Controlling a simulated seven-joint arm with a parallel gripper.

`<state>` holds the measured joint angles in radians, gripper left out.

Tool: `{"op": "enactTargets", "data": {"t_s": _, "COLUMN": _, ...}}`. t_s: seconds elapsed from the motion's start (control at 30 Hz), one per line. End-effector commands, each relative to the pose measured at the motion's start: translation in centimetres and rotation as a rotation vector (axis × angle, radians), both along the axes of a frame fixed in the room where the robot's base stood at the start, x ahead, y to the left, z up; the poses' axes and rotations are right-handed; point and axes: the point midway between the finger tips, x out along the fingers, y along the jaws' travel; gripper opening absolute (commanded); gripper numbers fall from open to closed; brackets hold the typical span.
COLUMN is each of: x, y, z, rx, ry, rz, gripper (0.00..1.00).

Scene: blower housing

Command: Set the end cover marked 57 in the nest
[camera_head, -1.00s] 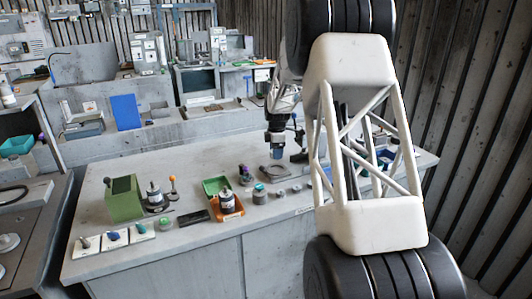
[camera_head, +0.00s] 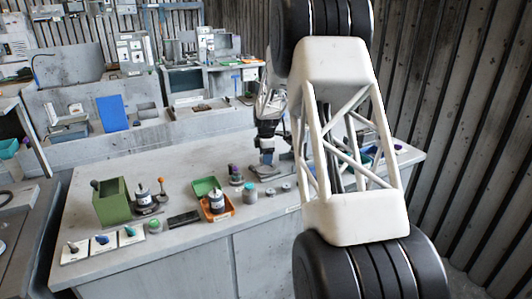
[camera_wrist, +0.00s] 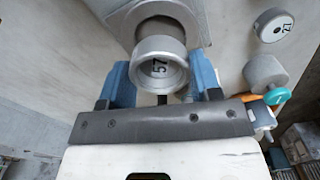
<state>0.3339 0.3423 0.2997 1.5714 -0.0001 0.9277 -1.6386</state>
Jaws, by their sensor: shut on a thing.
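Behind the cover in the wrist view is the nest (camera_wrist: 124,20), a grey block with a round opening. The cover overlaps the opening's near edge; I cannot tell whether it touches the nest. In the head view, my gripper (camera_head: 267,157) is just above the nest (camera_head: 264,172), and the held cover is too small to make out.
Another round cover (camera_wrist: 273,25), with a number on its face, lies to the right of the nest. A grey round-topped part (camera_wrist: 264,70) is below it. On the bench (camera_head: 190,245) stand a green box (camera_head: 113,204), an orange tray (camera_head: 218,212) and a dark flat block (camera_head: 184,219).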

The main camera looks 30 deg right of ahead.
Motion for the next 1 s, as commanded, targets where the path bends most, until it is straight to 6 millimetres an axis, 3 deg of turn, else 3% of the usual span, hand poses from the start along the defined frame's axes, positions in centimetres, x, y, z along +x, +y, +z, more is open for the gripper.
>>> {"op": "enactTargets", "data": {"t_s": 0.33, "x": 0.0, "y": 0.0, "z": -1.9, "rx": 0.0, "ry": -0.001, "rz": 0.0, "gripper": 0.33}}
{"op": "enactTargets", "data": {"t_s": 1.0, "x": 0.0, "y": 0.0, "z": -2.0, "rx": 0.0, "ry": -0.001, "rz": 0.0, "gripper": 0.33}}
